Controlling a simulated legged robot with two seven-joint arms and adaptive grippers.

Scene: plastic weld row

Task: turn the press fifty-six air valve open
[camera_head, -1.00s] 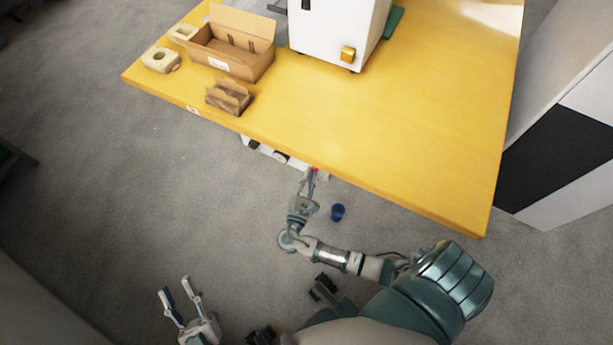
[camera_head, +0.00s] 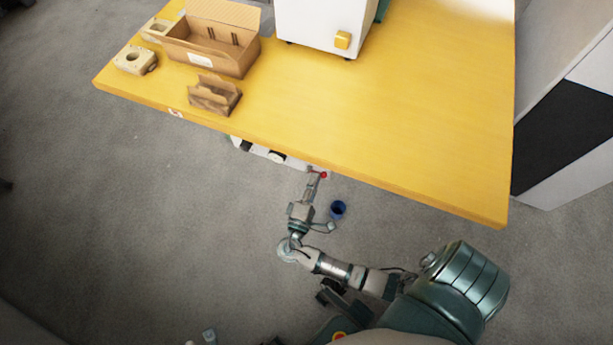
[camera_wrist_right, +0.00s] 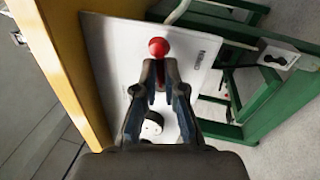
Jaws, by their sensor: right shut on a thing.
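The red ball knob (camera_head: 323,175) of the air valve shows at the front edge of the table, by the white panel (camera_head: 262,151) under it. In the right wrist view the red knob (camera_wrist_right: 158,47) stands just beyond my fingertips, in front of the white panel (camera_wrist_right: 120,50). My right gripper (camera_head: 316,180) is shut on the valve handle just below the knob; its fingers (camera_wrist_right: 160,72) hide the lever.
The yellow table (camera_head: 400,120) overhangs the panel. On it are an open cardboard box (camera_head: 210,55), a smaller cardboard holder (camera_head: 214,95) and a white machine (camera_head: 320,25). A green frame (camera_wrist_right: 250,120) stands right in the wrist view.

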